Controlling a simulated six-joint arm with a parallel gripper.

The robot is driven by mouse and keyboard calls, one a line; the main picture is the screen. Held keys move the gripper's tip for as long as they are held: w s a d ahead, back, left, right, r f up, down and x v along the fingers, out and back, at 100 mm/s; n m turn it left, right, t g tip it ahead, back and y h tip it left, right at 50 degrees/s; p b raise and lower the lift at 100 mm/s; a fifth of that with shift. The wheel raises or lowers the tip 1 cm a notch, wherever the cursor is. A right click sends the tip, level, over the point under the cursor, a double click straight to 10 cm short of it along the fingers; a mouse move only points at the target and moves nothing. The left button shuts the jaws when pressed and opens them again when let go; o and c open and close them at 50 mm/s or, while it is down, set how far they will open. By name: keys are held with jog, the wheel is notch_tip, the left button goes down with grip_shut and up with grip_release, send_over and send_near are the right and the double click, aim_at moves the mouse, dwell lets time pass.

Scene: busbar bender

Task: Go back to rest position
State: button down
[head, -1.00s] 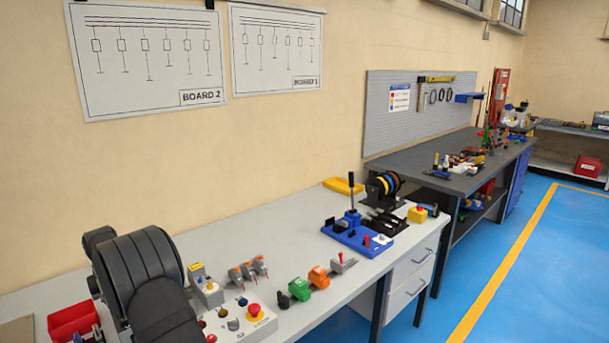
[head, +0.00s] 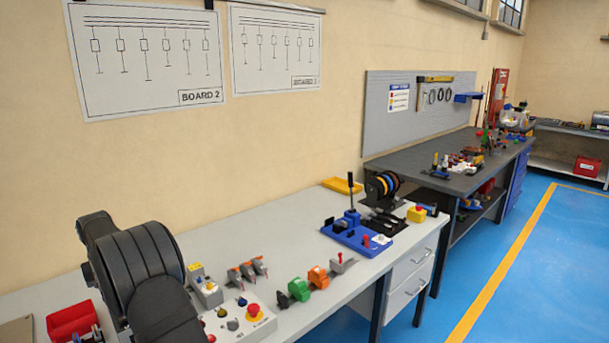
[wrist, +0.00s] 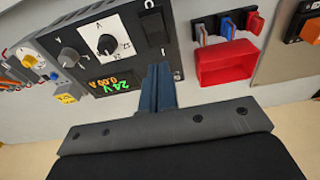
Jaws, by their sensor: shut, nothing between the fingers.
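My gripper (wrist: 158,88) shows in the wrist view with its blue-grey fingers together and nothing between them. The fingertips lie in front of the lower edge of a dark power supply panel (wrist: 128,52) with knobs, a rocker switch and a green and orange display reading 24 V and 0.00 A. I cannot tell how far the fingertips are from it. In the head view my dark arm is folded over the left part of the bench, and the gripper does not show there.
The light bench (head: 300,225) carries a button box (head: 240,320), green and orange connectors (head: 318,277), and a blue bender fixture (head: 357,237).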

notch_tip(320, 180, down, 6)
jog(key=s+r+t, duration=0.1)
jog(key=s+r, duration=0.2)
jog(key=r, duration=0.5)
jog(key=s+d+r+m, duration=0.1)
jog(key=s+r, duration=0.2)
jog(key=r, duration=0.4)
jog(key=shift+d+r+m+t, duration=0.25)
jog(key=shift+r+m+t, duration=0.05)
jog(key=shift+r+t, duration=0.1)
jog(key=c, duration=2.2)
grip_release()
